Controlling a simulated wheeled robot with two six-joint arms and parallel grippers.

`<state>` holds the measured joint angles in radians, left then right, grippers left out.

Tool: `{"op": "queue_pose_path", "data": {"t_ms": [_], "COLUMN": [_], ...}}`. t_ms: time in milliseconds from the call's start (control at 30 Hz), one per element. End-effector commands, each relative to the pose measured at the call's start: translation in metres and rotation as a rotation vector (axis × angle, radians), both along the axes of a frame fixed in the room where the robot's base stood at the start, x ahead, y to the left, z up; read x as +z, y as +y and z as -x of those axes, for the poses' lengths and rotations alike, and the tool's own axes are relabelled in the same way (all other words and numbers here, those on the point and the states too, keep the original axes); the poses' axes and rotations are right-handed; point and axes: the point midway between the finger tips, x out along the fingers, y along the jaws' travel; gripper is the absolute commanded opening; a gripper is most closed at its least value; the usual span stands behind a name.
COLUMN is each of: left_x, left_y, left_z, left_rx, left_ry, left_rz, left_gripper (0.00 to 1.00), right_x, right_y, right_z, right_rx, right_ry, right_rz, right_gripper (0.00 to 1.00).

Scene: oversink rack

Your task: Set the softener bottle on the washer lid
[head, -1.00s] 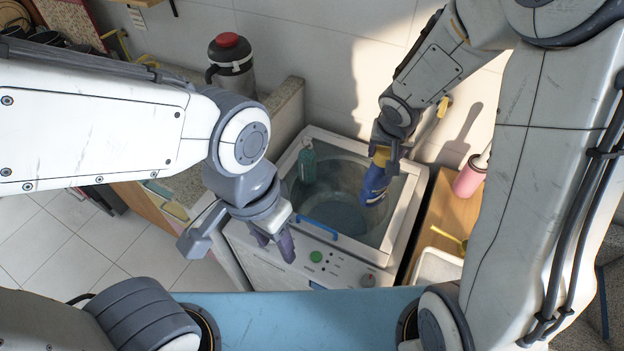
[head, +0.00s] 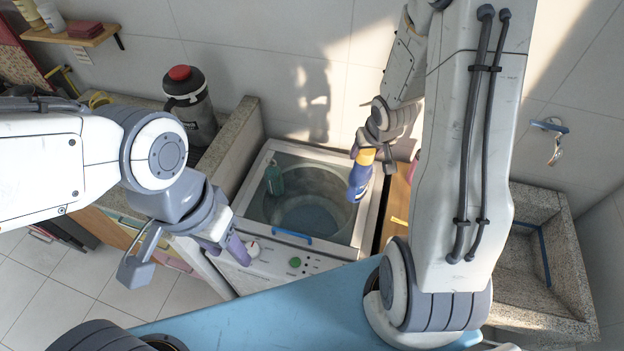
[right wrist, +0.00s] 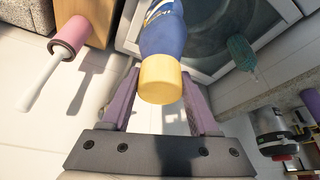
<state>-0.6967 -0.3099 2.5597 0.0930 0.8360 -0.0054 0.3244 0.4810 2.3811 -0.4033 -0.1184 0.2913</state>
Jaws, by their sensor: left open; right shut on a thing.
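The blue softener bottle (head: 360,181) has a yellow cap. My right gripper (head: 365,152) is shut on it at the cap end, and the blue body hangs below. In the right wrist view the yellow cap (right wrist: 160,80) is between the purple fingers, with the body beyond. In the head view the bottle overlaps the right edge of the washer lid (head: 312,190), a glass panel in a pale frame; its height above the lid is hard to judge. My left gripper (head: 224,248) is open and empty by the washer's front left corner.
A dark flask with red top (head: 188,105) stands on the left counter. A stone sink (head: 545,265) is at right.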

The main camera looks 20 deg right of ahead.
Motion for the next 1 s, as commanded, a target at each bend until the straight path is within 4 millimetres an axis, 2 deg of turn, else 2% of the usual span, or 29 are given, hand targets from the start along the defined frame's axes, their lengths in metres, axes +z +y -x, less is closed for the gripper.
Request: {"op": "queue_pose_path", "data": {"t_ms": [200, 367, 600, 700, 800, 933, 1000], "left_x": [-0.029, -0.056, -0.099, -0.11, -0.111, -0.113, -0.119], "left_y": [0.0, 0.0, 0.0, 0.0, 0.0, 0.0, 0.0], "left_z": [0.0, 0.0, 0.0, 0.0, 0.0, 0.0, 0.0], "left_rx": [-0.002, -0.001, 0.005, 0.007, 0.008, 0.008, 0.008], "left_ry": [0.001, 0.001, 0.001, 0.001, 0.002, 0.001, 0.001], "left_rz": [-0.001, -0.001, -0.001, -0.001, -0.001, 0.0, 0.0], "left_gripper": [0.5, 0.5, 0.5, 0.5, 0.5, 0.5, 0.5], "right_x": [-0.022, -0.032, -0.054, -0.064, -0.067, -0.071, -0.079], "right_y": [0.02, 0.033, 0.064, 0.079, 0.089, 0.094, 0.095], "right_z": [-0.016, -0.025, -0.046, -0.056, -0.063, -0.067, -0.067], "right_rx": [0.009, 0.009, 0.014, 0.012, 0.009, 0.006, 0.006], "right_ry": [-0.006, -0.008, -0.008, -0.006, -0.004, -0.004, -0.003], "right_rz": [0.001, 0.002, 0.003, 0.003, 0.001, 0.001, 0.002], "right_gripper": [0.0, 0.0, 0.0, 0.0, 0.0, 0.0, 0.0]}}
